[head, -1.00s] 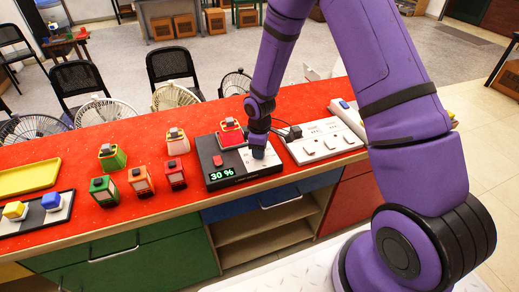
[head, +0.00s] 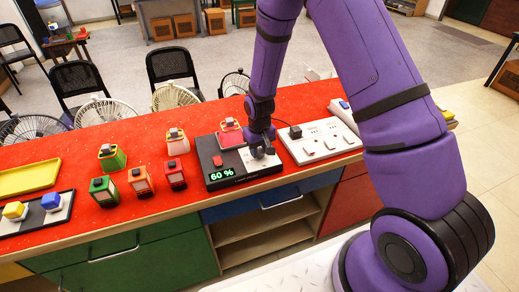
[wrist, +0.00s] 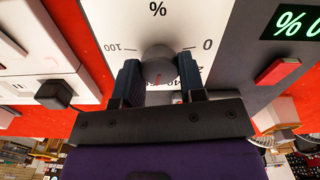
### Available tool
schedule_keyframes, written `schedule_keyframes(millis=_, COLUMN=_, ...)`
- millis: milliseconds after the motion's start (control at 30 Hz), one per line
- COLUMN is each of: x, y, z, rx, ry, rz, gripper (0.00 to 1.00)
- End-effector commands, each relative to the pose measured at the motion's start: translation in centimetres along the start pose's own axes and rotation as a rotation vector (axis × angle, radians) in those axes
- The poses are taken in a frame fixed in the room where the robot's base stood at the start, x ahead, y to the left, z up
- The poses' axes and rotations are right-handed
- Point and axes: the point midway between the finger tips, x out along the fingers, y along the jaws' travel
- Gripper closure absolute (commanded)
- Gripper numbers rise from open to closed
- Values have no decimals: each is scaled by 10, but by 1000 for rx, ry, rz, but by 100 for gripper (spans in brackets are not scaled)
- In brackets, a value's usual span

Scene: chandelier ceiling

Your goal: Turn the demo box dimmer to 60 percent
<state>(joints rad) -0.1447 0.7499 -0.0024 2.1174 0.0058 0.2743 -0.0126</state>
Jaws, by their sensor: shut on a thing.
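A red button (head: 217,160) sits above the display in the head view. In the wrist view the grey dimmer knob (wrist: 158,66) lies between my gripper's two dark fingers (wrist: 162,85), on a white scale panel (wrist: 191,22) marked 100, % and 0. A small red mark shows on the knob. My gripper (head: 258,153) is shut on the knob from above and hides most of it in the head view.
A white socket strip (head: 319,141) with a black plug (head: 295,131) stands close to the right of the box. Several small lanterns (head: 138,180) stand to the left. A yellow tray (head: 29,176) lies at the far left.

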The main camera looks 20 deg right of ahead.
Motion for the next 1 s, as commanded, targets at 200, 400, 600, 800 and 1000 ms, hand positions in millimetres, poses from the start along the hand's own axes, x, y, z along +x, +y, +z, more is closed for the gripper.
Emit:
schedule_keyframes(millis=200, x=-1, y=0, z=-1, rx=78, ry=2, rz=0, gripper=86)
schedule_keyframes(millis=400, x=-1, y=0, z=-1, rx=105, ry=2, rz=0, gripper=86)
schedule_keyframes(millis=600, x=0, y=0, z=-1, rx=108, ry=2, rz=0, gripper=86)
schedule_keyframes(millis=800, x=0, y=0, z=-1, rx=108, ry=2, rz=0, gripper=58)
schedule_keyframes(millis=1000, x=0, y=0, z=0, rx=107, ry=1, rz=0, gripper=37)
